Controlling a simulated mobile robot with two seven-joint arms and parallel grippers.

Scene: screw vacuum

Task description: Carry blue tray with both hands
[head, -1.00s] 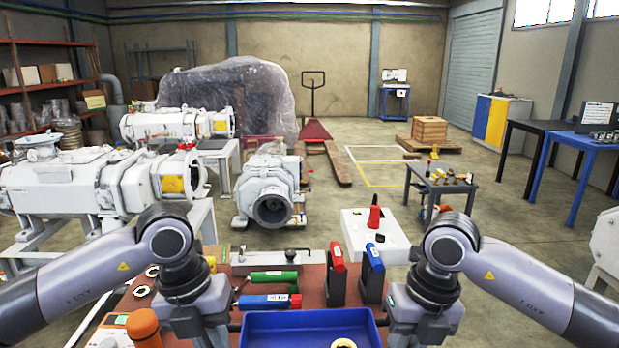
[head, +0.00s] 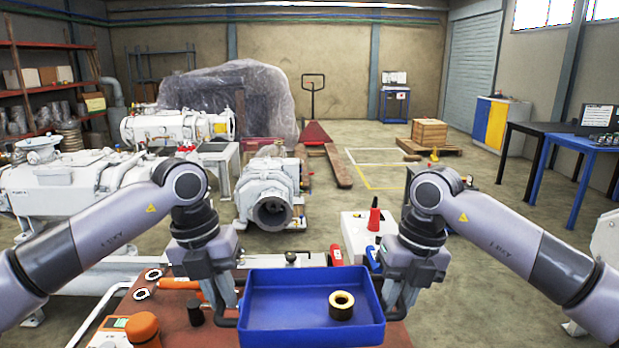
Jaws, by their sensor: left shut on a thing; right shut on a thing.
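The blue tray (head: 285,300) is at the bottom centre of the head view, above the red-brown table top. A brass-coloured ring with a dark inside (head: 341,306) lies in it, right of the middle. My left gripper (head: 226,312) is shut at the tray's left side, on what looks like a dark handle there. My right gripper (head: 396,304) is shut at the tray's right side in the same way. The tray looks about level. Its near edge meets the bottom of the picture, and the gap below it is hidden.
Pumps fill the left; open floor lies right.

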